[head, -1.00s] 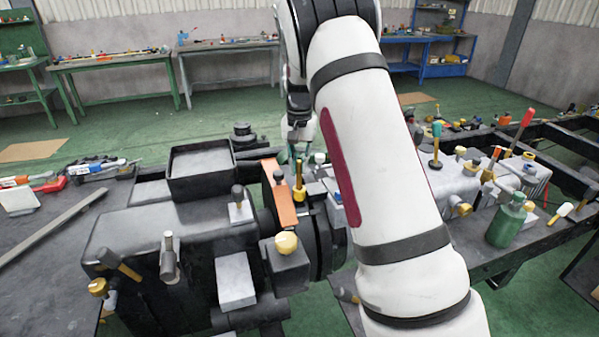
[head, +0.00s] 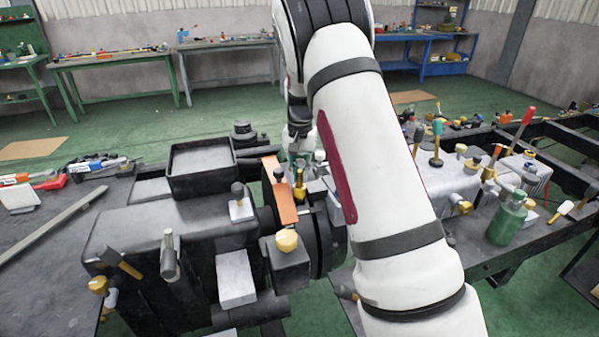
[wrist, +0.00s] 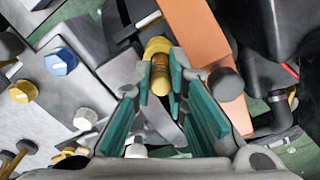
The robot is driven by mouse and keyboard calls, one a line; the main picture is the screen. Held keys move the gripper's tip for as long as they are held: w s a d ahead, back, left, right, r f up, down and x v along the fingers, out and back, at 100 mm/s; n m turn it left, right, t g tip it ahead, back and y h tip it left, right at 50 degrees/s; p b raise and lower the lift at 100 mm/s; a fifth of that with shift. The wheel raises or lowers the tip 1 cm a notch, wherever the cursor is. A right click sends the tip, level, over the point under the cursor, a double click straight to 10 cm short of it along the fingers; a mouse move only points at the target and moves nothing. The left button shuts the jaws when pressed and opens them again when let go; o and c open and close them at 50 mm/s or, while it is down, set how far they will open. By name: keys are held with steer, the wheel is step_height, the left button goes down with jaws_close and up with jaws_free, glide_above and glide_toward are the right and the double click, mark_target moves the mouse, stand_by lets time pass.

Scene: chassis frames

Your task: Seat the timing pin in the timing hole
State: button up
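A gold pin-like piece with a wider round collar (head: 299,190) stands on the machine beside an orange plate (head: 280,198); I cannot tell for sure that it is the timing pin. It also shows in the wrist view, where its ribbed shaft (wrist: 159,82) lies between the teal-padded fingertips of my gripper (wrist: 161,78). The pads are close on both sides of it, but I cannot tell whether they touch it. In the head view my gripper (head: 299,155) is above it, small and partly hidden by my arm. I cannot make out the timing hole.
A black open box (head: 200,188) stands on the machine left of the gripper. A gold-topped block (head: 288,262) is nearer the camera. A green bottle (head: 507,222) stands on the right bench.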

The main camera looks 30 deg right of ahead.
steer(key=o, duration=0.3)
steer(key=shift+r, duration=0.15)
step_height(320, 180, up, 13)
steer(key=b, duration=0.1)
steer(key=s+a+r+n+t, duration=0.1)
steer(key=s+a+r, duration=0.3)
steer(key=s+r, duration=0.2)
steer(key=s+a+r+n+t, duration=0.1)
steer(key=s+a+r+n, duration=0.15)
steer(key=s, duration=0.35)
steer(key=s+a+r+n, duration=0.1)
steer(key=s+a, duration=0.3)
steer(key=s, duration=0.2)
steer(key=s+a+f+n+t, duration=0.1)
steer(key=s+a, duration=0.1)
steer(key=s, duration=0.3)
steer(key=s+a+f+n, duration=0.1)
steer(key=s+a+f, duration=0.1)
steer(key=s, duration=0.4)
steer(key=s+a+f+n+t, duration=0.1)
steer(key=s+a+f+n, duration=0.1)
steer(key=s, duration=0.4)
steer(key=shift+s+f+t, duration=0.1)
steer(key=shift+s+t, duration=0.05)
steer(key=shift+t, duration=0.15)
